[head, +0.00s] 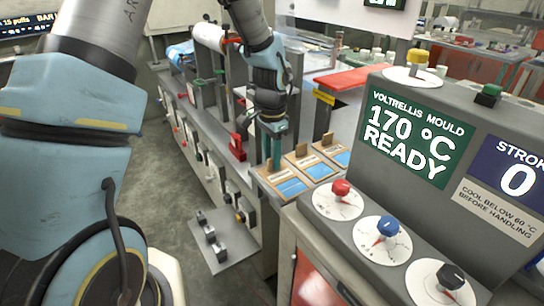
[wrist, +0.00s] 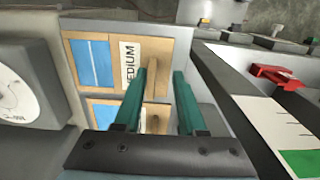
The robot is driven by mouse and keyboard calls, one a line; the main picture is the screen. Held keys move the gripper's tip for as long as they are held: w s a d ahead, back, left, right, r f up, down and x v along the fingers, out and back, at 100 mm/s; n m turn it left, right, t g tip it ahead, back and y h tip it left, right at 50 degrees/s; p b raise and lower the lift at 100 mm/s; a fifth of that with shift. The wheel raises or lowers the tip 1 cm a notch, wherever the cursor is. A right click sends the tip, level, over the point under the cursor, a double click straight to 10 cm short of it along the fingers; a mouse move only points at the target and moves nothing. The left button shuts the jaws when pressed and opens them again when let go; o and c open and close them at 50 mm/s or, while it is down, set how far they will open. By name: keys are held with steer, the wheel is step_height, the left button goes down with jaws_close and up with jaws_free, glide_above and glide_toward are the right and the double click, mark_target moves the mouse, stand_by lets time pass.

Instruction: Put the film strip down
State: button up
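My gripper (wrist: 160,76) points down over a row of wooden boards, its two teal fingers apart with a clear gap between them. In the head view my gripper (head: 275,165) is above the nearest board (head: 290,187). Each board has a blue panel and an upright wooden block. In the wrist view one board (wrist: 112,40) carries a label ending in "EDIUM", with its block (wrist: 157,68) just beyond the fingertips. Another board's block shows between the fingers. I cannot make out a separate film strip in the fingers; whether the blue panels are film is unclear.
A grey machine (head: 340,95) reading "170 °C READY" stands at the right, with red, blue and black knobs in front. A bench with a white roll (head: 208,35) and a red lever (head: 238,147) runs along the left. A red-topped surface (head: 355,78) lies behind the boards.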

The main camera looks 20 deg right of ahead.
step_height(320, 180, up, 12)
steer(key=b, duration=0.1)
steer(key=shift+r+b, duration=0.15)
steer(key=shift+b, duration=0.2)
steer(key=s+a+f+n, duration=0.2)
steer(key=a+n, duration=0.5)
steer(key=a, duration=0.8)
steer(key=s+a+f+n+t, duration=0.1)
steer(key=a+n, duration=0.6)
steer(key=a, duration=0.8)
steer(key=shift+s+f+n+t, duration=0.3)
steer(key=shift+s+f+n, duration=0.1)
steer(key=shift+s+f, duration=0.15)
